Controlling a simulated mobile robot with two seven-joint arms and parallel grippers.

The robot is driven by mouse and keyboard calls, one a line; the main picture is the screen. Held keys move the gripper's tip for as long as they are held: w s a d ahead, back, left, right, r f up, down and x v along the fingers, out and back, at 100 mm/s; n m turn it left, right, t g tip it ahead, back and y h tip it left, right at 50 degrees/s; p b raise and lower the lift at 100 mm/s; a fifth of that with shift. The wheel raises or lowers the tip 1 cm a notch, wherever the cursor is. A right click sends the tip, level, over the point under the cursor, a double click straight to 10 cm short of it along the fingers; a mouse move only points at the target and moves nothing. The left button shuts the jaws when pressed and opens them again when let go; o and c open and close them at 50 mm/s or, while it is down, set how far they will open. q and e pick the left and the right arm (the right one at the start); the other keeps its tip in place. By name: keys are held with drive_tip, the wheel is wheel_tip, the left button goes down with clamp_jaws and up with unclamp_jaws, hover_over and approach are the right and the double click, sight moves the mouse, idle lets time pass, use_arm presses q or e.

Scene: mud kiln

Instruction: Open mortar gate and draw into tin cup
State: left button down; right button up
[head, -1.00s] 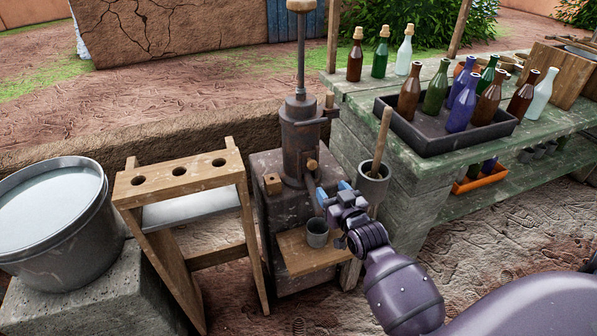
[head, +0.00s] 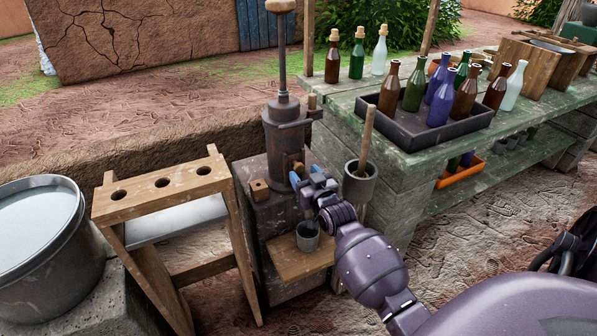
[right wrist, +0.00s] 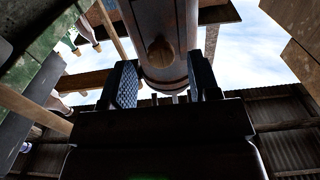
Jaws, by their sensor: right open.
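The mortar press is a dark metal cylinder (head: 286,132) with a tall plunger rod, standing on a dark block. A round wooden knob (head: 297,168) sits low on its front and also shows in the right wrist view (right wrist: 160,50); it looks like the gate's handle. The grey tin cup (head: 307,236) stands upright on a small wooden shelf (head: 290,262) below. My right gripper (head: 306,176) is open just in front of the knob, above the cup. In the right wrist view its two fingers (right wrist: 163,88) stand apart with the cylinder beyond. My left gripper is out of view.
A grey pot with a wooden stick (head: 359,187) stands close right of my right gripper. A wooden rack with holes (head: 165,188) and a large tub (head: 35,240) are at left. A green table (head: 400,150) with several bottles is at right.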

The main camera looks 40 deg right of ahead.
sight(297, 168)
drive_tip(key=shift+x, duration=1.4)
drive_tip(key=shift+r, duration=0.1)
clamp_jaws()
